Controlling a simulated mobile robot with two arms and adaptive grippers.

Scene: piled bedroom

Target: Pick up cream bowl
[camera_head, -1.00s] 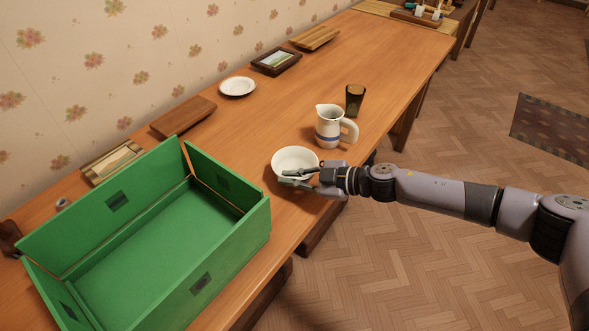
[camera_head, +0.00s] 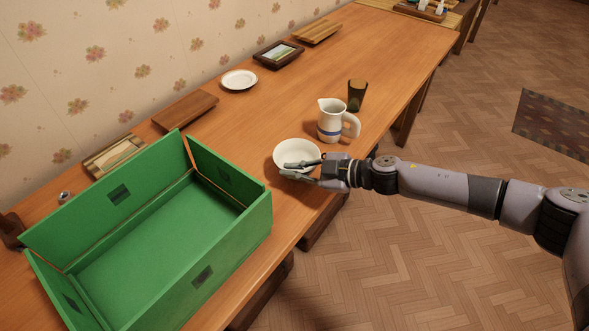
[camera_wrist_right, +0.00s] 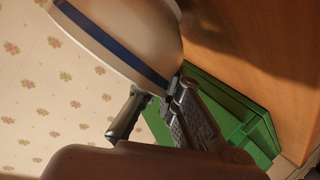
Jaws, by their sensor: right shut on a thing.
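The cream bowl (camera_head: 296,149) is near the table's front edge, in front of the jug. My right gripper (camera_head: 300,170) is shut on the bowl's near rim, one finger inside the bowl and one outside. In the right wrist view the bowl (camera_wrist_right: 135,25) fills the upper left, with a dark blue band below its rim, and the fingers (camera_wrist_right: 158,98) meet at that rim. A shadow lies on the table beside the bowl's base; the bowl looks roughly level and perhaps slightly off the wood. My left gripper is not in view.
A white jug (camera_head: 330,118) and a dark glass (camera_head: 357,95) stand just behind the bowl. An open green box (camera_head: 237,233) sits to the left. A white plate (camera_head: 239,80), wooden boards (camera_head: 185,109) and a picture frame (camera_head: 278,54) line the wall side. The table's middle is clear.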

